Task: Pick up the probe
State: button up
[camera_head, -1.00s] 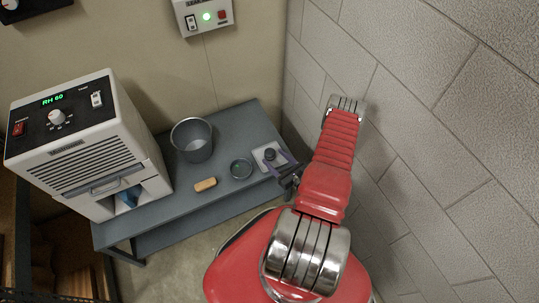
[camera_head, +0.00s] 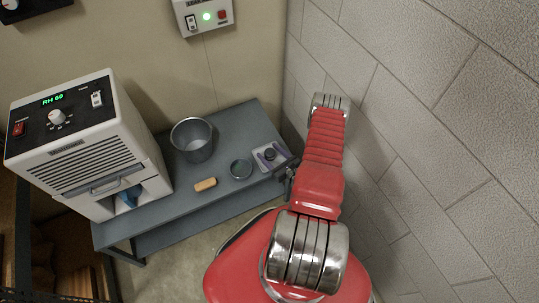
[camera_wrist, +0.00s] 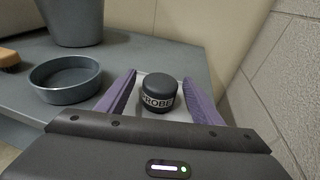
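The probe (camera_wrist: 159,92) is a short dark cylinder with a rounded top and a band lettered "PROBE". It stands upright on a pale plate (camera_head: 261,164) at the right end of the grey bench. The probe also shows in the head view (camera_head: 270,154). My gripper (camera_wrist: 160,90) has purple fingers, one on each side of the probe. In the wrist view gaps show between the probe and both fingers, so the gripper is open around it. The gripper also shows in the head view (camera_head: 272,157). The gripper body hides the near part of the plate.
A shallow round dish (camera_head: 241,169) stands left of the plate on the bench (camera_head: 225,196). A tan brush or block (camera_head: 205,184) and a grey bucket (camera_head: 192,140) are farther left. A white machine (camera_head: 88,145) stands at the bench's left end. A block wall (camera_head: 420,130) rises close on the right.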

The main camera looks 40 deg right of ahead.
aim_at(270, 152)
jog(key=c, duration=1.1)
jog(key=shift+c, duration=0.2)
jog(key=shift+r, duration=5.05)
jog(key=shift+f, duration=0.15)
